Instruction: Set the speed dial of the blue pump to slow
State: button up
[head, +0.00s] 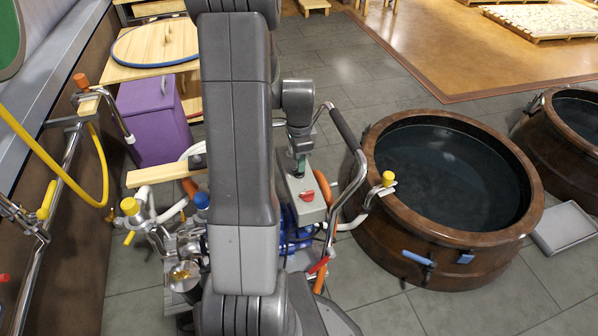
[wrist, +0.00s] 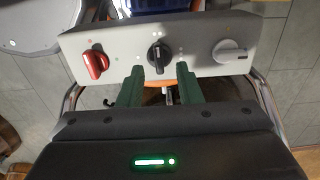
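The blue pump (head: 290,236) is partly hidden behind my arm in the head view. Its pale control box (head: 304,196) shows a red knob there. In the wrist view the grey-white control panel (wrist: 205,62) carries a red knob (wrist: 95,62) at left, a black dial (wrist: 157,54) in the middle and a white knob (wrist: 232,53) at right. Small pale marks surround the black dial; its pointer looks roughly upright. I cannot read which mark means slow. My gripper (wrist: 161,72) is open, its green fingertips apart on either side just below the black dial, with nothing held.
A chrome handle frame (head: 350,185) runs beside the pump. A large brown tub of dark water (head: 370,235) stands close on the right. Pipes with a yellow-capped valve (head: 130,206) and a purple box (head: 150,120) are on the left. Grey floor tiles are clear at the front right.

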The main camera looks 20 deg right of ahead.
notch_tip(320, 180, down, 2)
jog(key=shift+f+b, duration=0.1)
jog(key=shift+b, duration=0.3)
jog(key=shift+s+f, duration=0.1)
jog(key=shift+f+b, duration=0.3)
jog(key=shift+f, duration=0.1)
grip_shut()
